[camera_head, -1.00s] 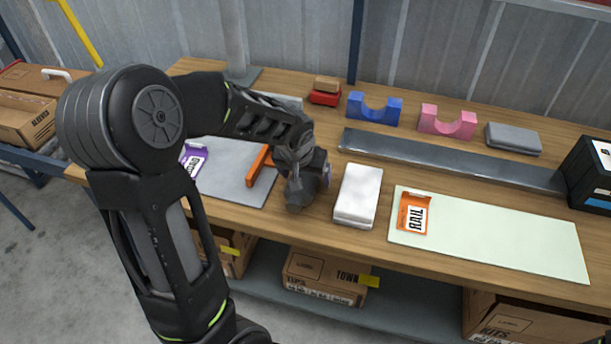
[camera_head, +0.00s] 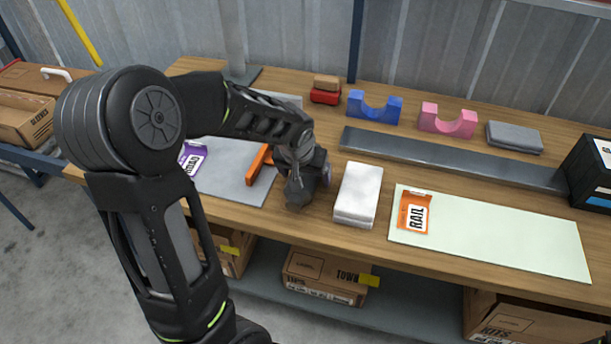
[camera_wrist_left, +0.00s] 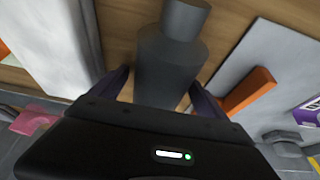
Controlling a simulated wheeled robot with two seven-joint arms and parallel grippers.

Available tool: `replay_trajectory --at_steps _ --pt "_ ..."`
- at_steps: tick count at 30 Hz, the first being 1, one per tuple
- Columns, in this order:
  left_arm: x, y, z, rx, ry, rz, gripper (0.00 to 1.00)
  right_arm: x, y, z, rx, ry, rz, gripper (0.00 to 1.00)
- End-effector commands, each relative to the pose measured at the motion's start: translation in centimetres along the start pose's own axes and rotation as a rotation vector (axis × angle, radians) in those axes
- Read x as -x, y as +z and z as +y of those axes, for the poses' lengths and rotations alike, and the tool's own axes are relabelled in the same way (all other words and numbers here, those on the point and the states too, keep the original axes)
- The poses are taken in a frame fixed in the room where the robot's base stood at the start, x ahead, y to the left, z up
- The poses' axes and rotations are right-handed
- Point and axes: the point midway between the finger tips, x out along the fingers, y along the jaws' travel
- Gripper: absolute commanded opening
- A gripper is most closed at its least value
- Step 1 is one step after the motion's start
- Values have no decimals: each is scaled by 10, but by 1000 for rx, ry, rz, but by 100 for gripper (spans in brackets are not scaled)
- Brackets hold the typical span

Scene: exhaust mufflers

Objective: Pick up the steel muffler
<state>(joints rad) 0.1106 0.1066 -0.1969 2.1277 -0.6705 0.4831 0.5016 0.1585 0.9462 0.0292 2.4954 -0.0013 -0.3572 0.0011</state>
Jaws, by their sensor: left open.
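The steel muffler (camera_wrist_left: 170,60) shows in the left wrist view as a dark grey cylinder with a narrower neck at the top of the picture. My left gripper (camera_wrist_left: 160,88) is open, with one purple-grey finger on each side of the muffler's body. Whether the fingers touch it cannot be told. The muffler's lower end is hidden behind my gripper body. In the head view my left gripper (camera_head: 308,180) is low over the workbench, and I cannot make out the muffler there. My right gripper is not in view.
Close by are a grey board (camera_head: 235,178) with an orange bar (camera_head: 261,163) and a white block (camera_head: 357,195). A pale green mat (camera_head: 490,236) with a RAIL label lies right. A steel rail (camera_head: 450,160) and blue (camera_head: 374,107) and pink (camera_head: 448,122) cradles stand behind.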

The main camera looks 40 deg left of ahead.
Motion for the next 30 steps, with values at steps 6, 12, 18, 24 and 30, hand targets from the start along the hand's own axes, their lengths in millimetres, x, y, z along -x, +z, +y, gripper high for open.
replay_trajectory --at_steps 6,12,18,24,30 --pt "-2 0 0 0 0 1 86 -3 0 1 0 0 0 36" --pt "-1 0 0 0 0 0 86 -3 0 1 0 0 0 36" --pt "-1 0 0 0 0 0 78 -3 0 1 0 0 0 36" --pt "-1 0 0 0 0 0 61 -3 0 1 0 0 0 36" --pt "-1 0 0 0 0 0 45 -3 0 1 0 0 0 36"
